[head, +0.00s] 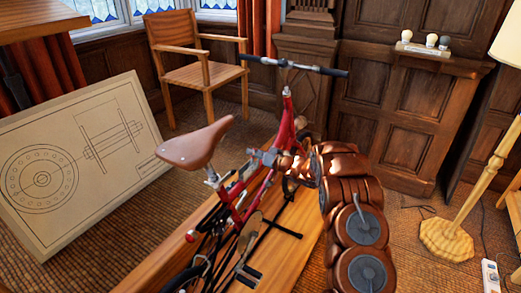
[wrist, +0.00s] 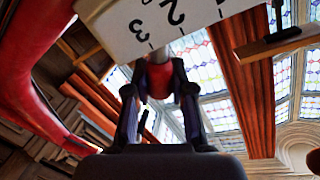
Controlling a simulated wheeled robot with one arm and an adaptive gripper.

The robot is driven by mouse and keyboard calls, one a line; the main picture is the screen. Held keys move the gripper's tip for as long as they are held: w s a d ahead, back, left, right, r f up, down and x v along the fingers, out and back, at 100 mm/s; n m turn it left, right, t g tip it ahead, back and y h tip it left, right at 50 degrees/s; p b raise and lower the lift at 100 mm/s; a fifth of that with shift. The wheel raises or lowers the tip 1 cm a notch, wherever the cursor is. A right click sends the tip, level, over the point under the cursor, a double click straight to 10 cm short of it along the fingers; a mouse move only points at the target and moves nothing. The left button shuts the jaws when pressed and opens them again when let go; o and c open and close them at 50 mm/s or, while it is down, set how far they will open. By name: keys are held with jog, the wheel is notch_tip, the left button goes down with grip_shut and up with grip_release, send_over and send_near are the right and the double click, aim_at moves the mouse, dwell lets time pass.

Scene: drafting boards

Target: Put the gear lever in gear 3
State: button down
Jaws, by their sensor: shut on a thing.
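The gear lever shows as a small red and dark piece (wrist: 160,76) in the wrist view, between the fingers of my gripper (wrist: 158,92). My gripper is shut on it. A white plate (wrist: 130,30) with the numbers 2 and 3 and short tick marks lies just beyond the lever. The lever's upper end is close to the plate's edge near the 3; I cannot tell exactly which mark it points to. In the head view my gripper (head: 268,157) is at the red bicycle's (head: 288,122) frame, in front of the saddle (head: 197,143); the lever is too small to make out there.
The bicycle stands on a wooden platform (head: 150,270). A drafting board (head: 110,155) leans at the left, with a wooden chair (head: 195,70) behind. A floor lamp (head: 465,200) stands at the right.

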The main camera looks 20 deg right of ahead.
jog(key=shift+a+r, duration=0.1)
jog(key=c, duration=1)
grip_release()
jog(key=shift+o, duration=0.2)
jog(key=v, duration=1.2)
